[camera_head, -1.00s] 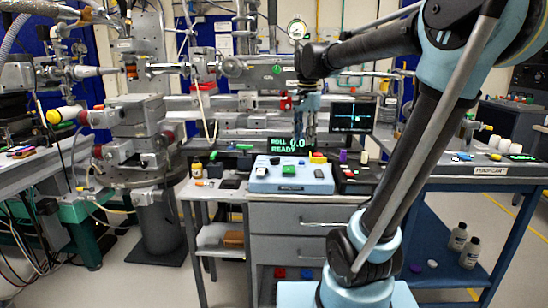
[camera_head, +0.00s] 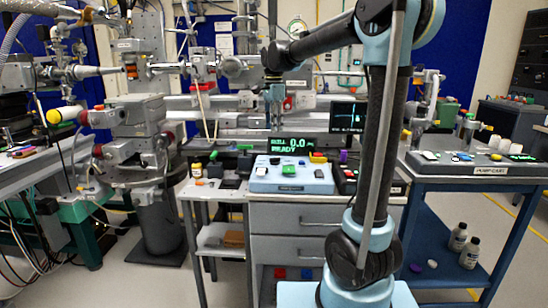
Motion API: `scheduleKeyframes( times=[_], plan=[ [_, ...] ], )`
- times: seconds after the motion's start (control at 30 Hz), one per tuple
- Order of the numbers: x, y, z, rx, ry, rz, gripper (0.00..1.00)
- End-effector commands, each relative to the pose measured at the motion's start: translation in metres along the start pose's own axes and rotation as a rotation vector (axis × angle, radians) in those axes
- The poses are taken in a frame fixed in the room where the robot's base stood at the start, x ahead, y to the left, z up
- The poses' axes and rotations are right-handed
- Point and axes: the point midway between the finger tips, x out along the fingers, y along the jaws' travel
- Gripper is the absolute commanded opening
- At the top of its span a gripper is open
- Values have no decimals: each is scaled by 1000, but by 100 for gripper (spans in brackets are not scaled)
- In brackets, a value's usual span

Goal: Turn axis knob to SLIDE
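A light blue control box (camera_head: 291,178) sits on the bench. A small dark knob-like part (camera_head: 275,161) is at its back left, and a green button (camera_head: 289,169) is near its middle. I cannot read any labels at the knob, nor its pointer direction. A display (camera_head: 291,147) behind the box shows green text, a first word too blurred to be sure of, then 0.0 and READY. My gripper (camera_head: 275,122) points down above and behind the box, near the display's top left, apart from the knob. Its fingers are too small to tell open from shut.
My arm hides part of the bench right of the box. A monitor (camera_head: 348,116) stands behind on the right. A pump cart (camera_head: 480,180) with another control panel is at the far right. Beamline pipes and rails fill the back.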

Motion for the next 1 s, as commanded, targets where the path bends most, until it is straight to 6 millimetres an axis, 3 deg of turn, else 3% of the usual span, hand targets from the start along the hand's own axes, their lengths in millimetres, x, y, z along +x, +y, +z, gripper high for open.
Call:
scheduleKeyframes(
  times=[0.6, 0.8, 1.0],
  plan=[
    [105, 1, 0, -1, 0, 0, 32],
    [124, 0, 0, -1, 0, 0, 32],
    [130, 1, 0, -1, 0, 0, 32]
  ],
)
